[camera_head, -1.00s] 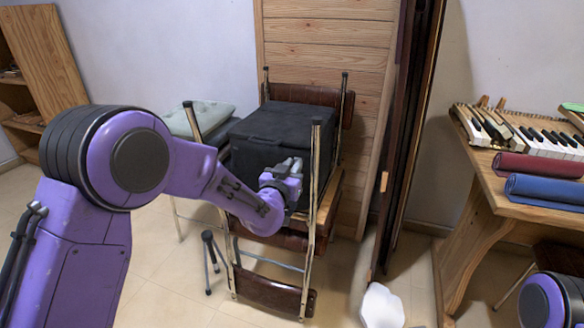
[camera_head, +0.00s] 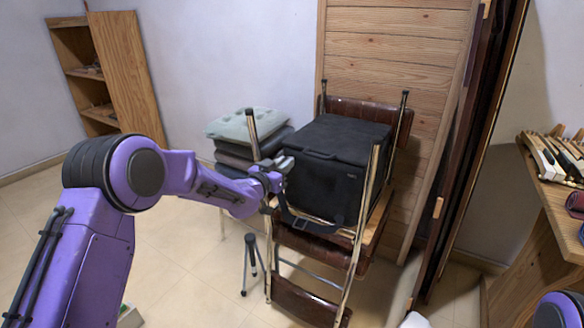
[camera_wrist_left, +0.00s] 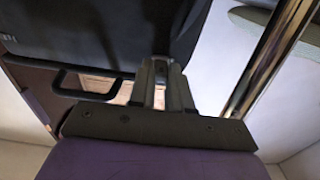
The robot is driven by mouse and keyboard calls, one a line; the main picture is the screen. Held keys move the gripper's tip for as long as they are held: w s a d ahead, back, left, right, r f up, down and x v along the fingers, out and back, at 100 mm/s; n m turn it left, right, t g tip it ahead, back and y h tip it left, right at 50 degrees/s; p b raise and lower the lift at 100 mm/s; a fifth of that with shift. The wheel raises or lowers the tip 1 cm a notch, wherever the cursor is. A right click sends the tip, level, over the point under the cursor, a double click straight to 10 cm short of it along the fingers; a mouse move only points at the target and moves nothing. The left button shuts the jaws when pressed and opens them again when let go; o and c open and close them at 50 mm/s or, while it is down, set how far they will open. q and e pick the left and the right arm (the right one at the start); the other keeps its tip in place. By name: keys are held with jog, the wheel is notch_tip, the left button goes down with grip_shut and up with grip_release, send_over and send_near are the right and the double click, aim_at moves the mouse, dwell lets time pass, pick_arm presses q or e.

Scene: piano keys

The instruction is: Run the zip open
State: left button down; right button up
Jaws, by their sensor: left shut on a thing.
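A black fabric bag (camera_head: 335,160) with a boxy shape sits on the upturned chairs; it fills the upper left of the left wrist view (camera_wrist_left: 90,35). My left gripper (camera_head: 284,166) is at the bag's near left corner, beside a chrome chair leg. In the left wrist view its fingers (camera_wrist_left: 163,72) are close together at the bag's edge, shut on what seems to be the zip pull. The pull is mostly hidden between the fingers, and I cannot make out how far the zip is open. My right gripper is out of view.
Stacked chairs (camera_head: 311,302) with upright chrome legs (camera_head: 365,205) stand close around the bag. Grey cushions (camera_head: 245,126) are piled to its left. A small black tripod (camera_head: 251,262) stands on the floor. Wood panels (camera_head: 395,70) are behind; floor at left is open.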

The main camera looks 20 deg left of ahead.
pick_arm(q)
jog(key=shift+w+a+r, duration=0.1)
jog(key=shift+a+r, duration=0.15)
jog(key=shift+r, duration=0.1)
jog(key=c, duration=1.4)
grip_release()
jog(key=o, duration=0.3)
jog(key=shift+a+f, duration=0.1)
jog(key=shift+a, duration=0.05)
jog(key=shift+o, duration=0.2)
jog(key=s+a, duration=0.1)
jog(key=s, duration=0.9)
jog(key=shift+s+a, duration=0.2)
jog(key=shift+a, duration=0.2)
